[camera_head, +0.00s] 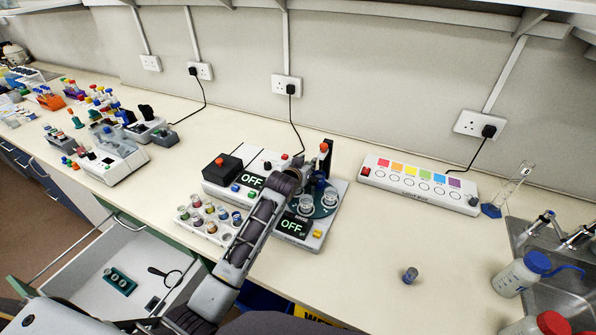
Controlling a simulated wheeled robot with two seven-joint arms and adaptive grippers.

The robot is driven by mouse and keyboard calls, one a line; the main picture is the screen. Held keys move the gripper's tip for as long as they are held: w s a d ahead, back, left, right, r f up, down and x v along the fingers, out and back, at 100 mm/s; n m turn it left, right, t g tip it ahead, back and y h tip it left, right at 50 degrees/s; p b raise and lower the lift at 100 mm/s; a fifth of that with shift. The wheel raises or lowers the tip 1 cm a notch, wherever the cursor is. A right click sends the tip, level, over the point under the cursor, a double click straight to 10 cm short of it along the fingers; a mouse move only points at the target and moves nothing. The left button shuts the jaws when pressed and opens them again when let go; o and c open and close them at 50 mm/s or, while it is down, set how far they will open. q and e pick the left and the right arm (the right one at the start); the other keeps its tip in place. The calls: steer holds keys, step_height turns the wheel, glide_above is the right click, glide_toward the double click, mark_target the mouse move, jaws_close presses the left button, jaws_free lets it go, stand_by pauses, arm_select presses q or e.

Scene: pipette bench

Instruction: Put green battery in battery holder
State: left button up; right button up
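My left arm reaches up from the bottom, over the bench machine with two OFF displays. My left gripper (312,178) is at the machine's right part, near its clear vials; the wrist hides much of it, so I cannot tell whether it is open or shut or holds anything. A small dark teal block (120,280) with pale round spots lies in the open drawer (85,298) at lower left; it may be the battery holder. I cannot make out a green battery. My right gripper is not in view.
The machine (222,190) and a rack of coloured vials (192,212) stand around my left arm. A magnifying glass (168,273) lies in the drawer. A colour-square panel (415,183), small vial (410,275), wash bottle (518,277) and sink are right. The front right bench is mostly clear.

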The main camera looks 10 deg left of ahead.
arm_select(q)
steer(key=shift+v, duration=6)
steer(key=shift+w+r, duration=0.1)
steer(key=shift+r, duration=0.2)
step_height(320, 180, up, 9)
steer(key=p, duration=0.8)
steer(key=shift+p, duration=0.4)
steer(key=shift+r+p, duration=0.3)
steer(key=shift+p, duration=0.2)
